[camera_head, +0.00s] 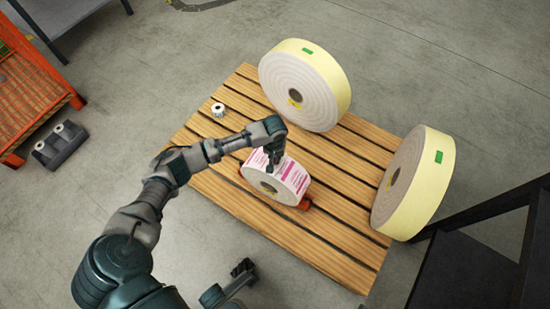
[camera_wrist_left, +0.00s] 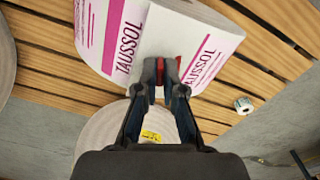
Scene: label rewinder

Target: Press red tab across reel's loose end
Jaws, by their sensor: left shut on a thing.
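The label reel (camera_head: 296,176) stands on its edge on the wooden pallet, with pink-and-white printed labels around its rim. It also shows at the top of the left wrist view (camera_wrist_left: 104,32), with a blank white stretch between printed labels. My left gripper (camera_head: 272,168) is over the top of the reel, fingers pointing down. In the left wrist view its fingertips (camera_wrist_left: 167,66) are close together at the blank stretch, shut on a small red tab (camera_wrist_left: 178,64). The fingers hide part of the tab; I cannot tell whether it touches the label. What seems my right gripper (camera_head: 243,268) is low and small, fingers unclear.
Two large cream rolls, one at the back (camera_head: 333,80) and one at the right (camera_head: 428,188), stand on the slatted pallet (camera_head: 325,240). A small white roll (camera_head: 218,110) is at its left. An orange-red support (camera_head: 304,203) shows under the reel. A dark frame (camera_head: 480,260) stands at right.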

